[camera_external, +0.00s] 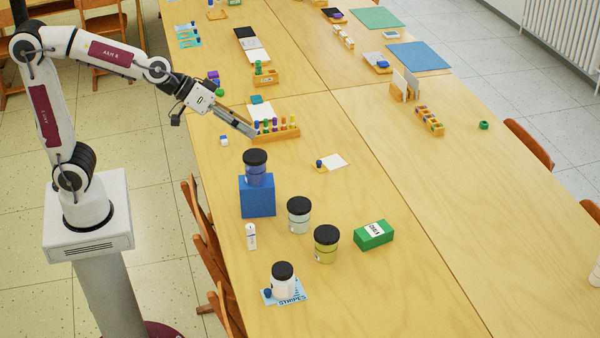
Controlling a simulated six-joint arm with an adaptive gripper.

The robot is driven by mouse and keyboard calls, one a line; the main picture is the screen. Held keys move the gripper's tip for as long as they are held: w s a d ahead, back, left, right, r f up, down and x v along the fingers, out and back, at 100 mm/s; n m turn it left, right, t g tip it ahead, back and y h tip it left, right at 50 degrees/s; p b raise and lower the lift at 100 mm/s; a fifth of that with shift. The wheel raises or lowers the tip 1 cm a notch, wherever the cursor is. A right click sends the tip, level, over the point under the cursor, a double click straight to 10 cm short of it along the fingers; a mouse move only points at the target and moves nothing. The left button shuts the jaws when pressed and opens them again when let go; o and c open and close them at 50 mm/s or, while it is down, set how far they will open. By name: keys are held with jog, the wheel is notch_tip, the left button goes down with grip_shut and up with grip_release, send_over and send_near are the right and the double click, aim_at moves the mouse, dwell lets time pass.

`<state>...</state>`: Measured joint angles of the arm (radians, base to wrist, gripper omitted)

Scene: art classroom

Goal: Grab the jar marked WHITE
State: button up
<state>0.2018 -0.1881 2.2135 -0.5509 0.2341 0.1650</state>
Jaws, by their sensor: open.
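Several black-lidded jars stand on the table, their label words too small to read. A white jar (283,285) stands at the front on a light-blue sheet (298,297) printed "STRIPES". A pale grey-white jar (299,220) stands farther back, with a yellow jar (326,250) to its right and nearer. A blue jar (255,175) stands on a blue block (257,197). Which jar is marked WHITE cannot be read; the front one looks whitest. My gripper (249,131) is open and empty, beyond the jars, pointing down right near a wooden peg rack.
The wooden rack (287,137) holds coloured pegs near my fingertips. A small white bottle (251,236) stands left of the jars, and a green box (373,235) lies right of them. A small blue piece touches the front jar's left side. The table's right front is clear.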

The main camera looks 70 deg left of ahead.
jog(key=w+d+f+n+t+y, duration=0.1)
jog(key=w+d+f+n+t, duration=0.2)
jog(key=w, duration=0.9)
jog(key=w+d+f+n+y, duration=0.1)
jog(key=w+f+n+y, duration=0.25)
jog(key=w+f, duration=0.45)
jog(key=n+g+y, duration=0.3)
jog(key=g+y, duration=0.2)
jog(key=y, duration=0.5)
send_near(296, 216)
jog(key=x, duration=0.4)
jog(key=r+x, duration=0.1)
jog(key=x, duration=0.1)
jog(key=shift+w, duration=0.25)
jog(key=shift+s+d+f, duration=0.15)
jog(key=shift+s+f, duration=0.15)
jog(key=shift+f, duration=0.15)
jog(key=shift+x, duration=1.35)
jog(key=shift+x, duration=2.6)
